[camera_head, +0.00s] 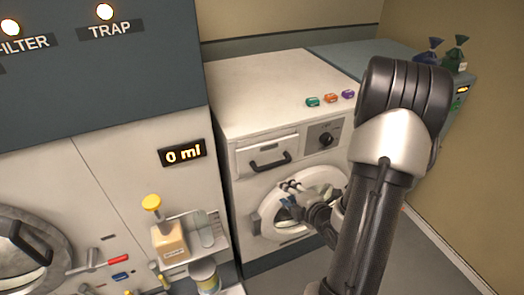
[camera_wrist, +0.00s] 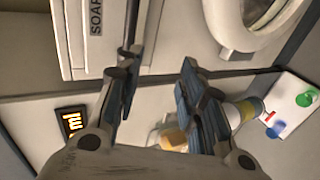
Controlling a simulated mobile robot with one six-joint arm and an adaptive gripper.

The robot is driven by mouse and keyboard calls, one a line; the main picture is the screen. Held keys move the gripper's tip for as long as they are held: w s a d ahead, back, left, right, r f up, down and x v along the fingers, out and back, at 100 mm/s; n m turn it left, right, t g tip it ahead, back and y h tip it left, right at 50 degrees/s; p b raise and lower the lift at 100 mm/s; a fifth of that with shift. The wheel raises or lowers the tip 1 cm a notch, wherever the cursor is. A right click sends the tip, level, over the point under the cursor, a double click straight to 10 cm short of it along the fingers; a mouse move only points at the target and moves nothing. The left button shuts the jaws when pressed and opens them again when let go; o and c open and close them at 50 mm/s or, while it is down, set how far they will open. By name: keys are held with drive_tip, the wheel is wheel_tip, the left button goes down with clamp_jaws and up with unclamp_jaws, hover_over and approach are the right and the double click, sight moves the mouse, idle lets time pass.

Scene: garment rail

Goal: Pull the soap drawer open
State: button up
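The soap drawer (camera_head: 255,152) is a pale front with a dark curved handle (camera_head: 268,162) at the upper left of the white washer (camera_head: 225,130). It looks shut. In the wrist view the drawer front (camera_wrist: 75,35) carries the label SOAP, and a dark bar, seemingly the handle (camera_wrist: 132,20), runs up from the left fingertip. My gripper (camera_head: 290,188) is below and right of the handle in the head view, in front of the round door. In the wrist view my gripper (camera_wrist: 158,62) has its fingers apart with nothing between them. Whether the left fingertip touches the handle I cannot tell.
The washer's round door (camera_head: 265,215) is close behind my gripper. A dark knob (camera_head: 327,139) is right of the drawer. A display (camera_head: 182,153) reads 0 ml.

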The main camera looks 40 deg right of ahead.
drive_tip(key=s+d+r+t+h+p, duration=0.1)
drive_tip(key=s+r+t, duration=0.1)
drive_tip(key=s+t, duration=0.1)
drive_tip(key=b, duration=1)
approach(276, 166)
drive_tip(key=shift+s+a+f, duration=0.1)
drive_tip(key=shift+s+a, duration=0.2)
drive_tip(key=shift+s, duration=0.2)
drive_tip(key=b, duration=0.2)
drive_tip(key=shift+w+b, duration=0.2)
drive_tip(key=shift+b, duration=0.1)
drive_tip(key=x, duration=0.5)
drive_tip(key=b+x, duration=0.1)
drive_tip(key=x, duration=0.5)
drive_tip(key=shift+w+d, duration=0.2)
drive_tip(key=shift+w, duration=0.05)
drive_tip(key=shift+c, duration=0.2)
clamp_jaws()
